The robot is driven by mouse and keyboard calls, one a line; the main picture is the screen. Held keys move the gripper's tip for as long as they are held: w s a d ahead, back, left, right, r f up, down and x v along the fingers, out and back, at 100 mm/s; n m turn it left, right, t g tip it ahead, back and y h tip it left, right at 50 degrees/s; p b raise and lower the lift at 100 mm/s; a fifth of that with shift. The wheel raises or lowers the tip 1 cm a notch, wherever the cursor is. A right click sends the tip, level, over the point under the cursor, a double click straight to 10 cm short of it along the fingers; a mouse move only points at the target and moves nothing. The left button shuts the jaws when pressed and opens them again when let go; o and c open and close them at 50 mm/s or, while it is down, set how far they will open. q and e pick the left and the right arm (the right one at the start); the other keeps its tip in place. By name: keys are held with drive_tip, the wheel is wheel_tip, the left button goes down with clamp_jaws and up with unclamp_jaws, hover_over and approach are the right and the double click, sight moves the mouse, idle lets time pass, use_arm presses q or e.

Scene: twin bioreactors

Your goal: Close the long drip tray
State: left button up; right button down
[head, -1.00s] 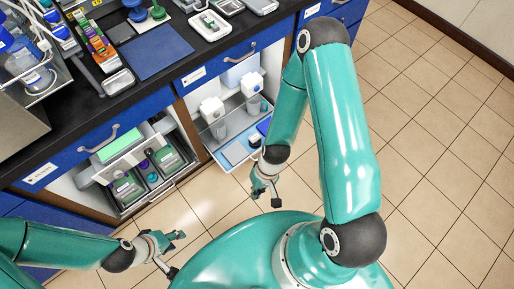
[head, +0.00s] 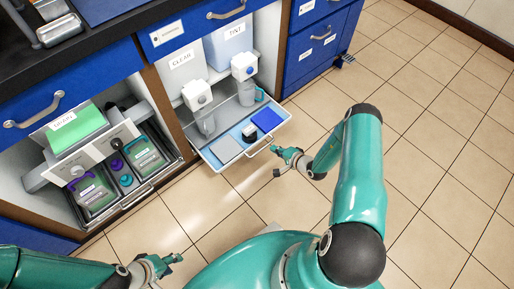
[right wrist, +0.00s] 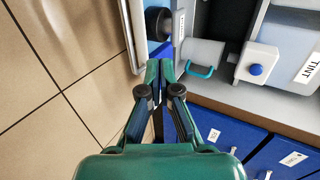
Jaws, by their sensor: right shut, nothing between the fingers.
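The long drip tray (head: 208,158) is pulled out of the cabinet below the two dispensers, with a bar handle (head: 260,149) on its front edge. It holds a grey cup (head: 206,124), a cup with a teal handle (head: 246,95), a blue block (head: 267,120), a grey pad (head: 227,149) and a small dark-and-white item (head: 249,132). My right gripper (head: 278,160) is shut and empty, just in front of the handle, apparently apart from it. The right wrist view shows its fingers (right wrist: 160,72) together beside the tray's front bar (right wrist: 133,35). My left gripper (head: 168,265) is low over the floor, away from the tray; its finger gap is unclear.
Left of it, another pulled-out tray (head: 152,184) holds bottles under a dispenser with a green panel (head: 78,128). Dispensers marked CLEAR (head: 181,73) and TINT (head: 228,42) stand above the long tray. Blue drawers (head: 310,50) are to the right. The tiled floor (head: 440,120) is open.

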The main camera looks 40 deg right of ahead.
drive_tip(key=b, duration=0.4)
hover_over(256, 143)
drive_tip(key=s, duration=0.4)
wheel_tip(256, 143, down, 5)
drive_tip(key=shift+d+f, duration=0.1)
drive_tip(key=shift+f, duration=0.05)
drive_tip(key=w, duration=0.2)
drive_tip(key=w+b, duration=0.1)
drive_tip(key=w, duration=0.1)
drive_tip(key=shift+r, duration=0.2)
